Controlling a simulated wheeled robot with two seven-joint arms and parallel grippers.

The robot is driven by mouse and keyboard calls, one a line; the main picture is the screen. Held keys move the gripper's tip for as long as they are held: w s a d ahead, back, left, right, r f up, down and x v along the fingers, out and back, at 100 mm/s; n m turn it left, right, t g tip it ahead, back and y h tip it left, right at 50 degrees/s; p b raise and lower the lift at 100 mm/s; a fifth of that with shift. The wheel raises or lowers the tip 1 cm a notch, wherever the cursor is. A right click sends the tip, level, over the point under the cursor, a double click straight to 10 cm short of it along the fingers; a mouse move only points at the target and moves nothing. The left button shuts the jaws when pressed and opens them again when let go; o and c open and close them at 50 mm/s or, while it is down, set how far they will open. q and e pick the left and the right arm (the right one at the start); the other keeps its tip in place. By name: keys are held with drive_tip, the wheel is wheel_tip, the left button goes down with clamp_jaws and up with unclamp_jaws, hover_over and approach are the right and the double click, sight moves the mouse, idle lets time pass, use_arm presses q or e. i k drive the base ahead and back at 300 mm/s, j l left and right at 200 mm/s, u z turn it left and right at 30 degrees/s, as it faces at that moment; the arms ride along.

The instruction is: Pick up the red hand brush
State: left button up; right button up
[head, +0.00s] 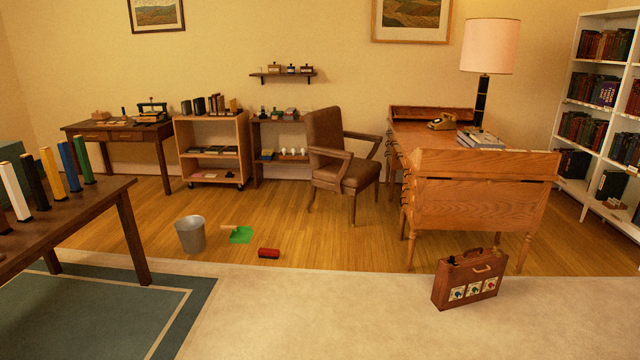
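A small red hand brush (268,253) lies on the wooden floor near the edge of the pale carpet, left of the picture's middle. Dark bristles or a dark underside show along its lower side. It lies to the right of a green dustpan (241,235) and apart from it. Neither of my grippers shows in the head view.
A grey metal bin (190,234) stands left of the dustpan. A dark table (100,205) with upright coloured items is at the left. A brown case (468,281) stands on the carpet (330,310) at right, before a wooden desk (480,190). The carpet in front is clear.

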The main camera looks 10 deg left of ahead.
sight(263, 253)
drive_tip(key=i+u, duration=0.3)
drive_tip(key=i, duration=2.15)
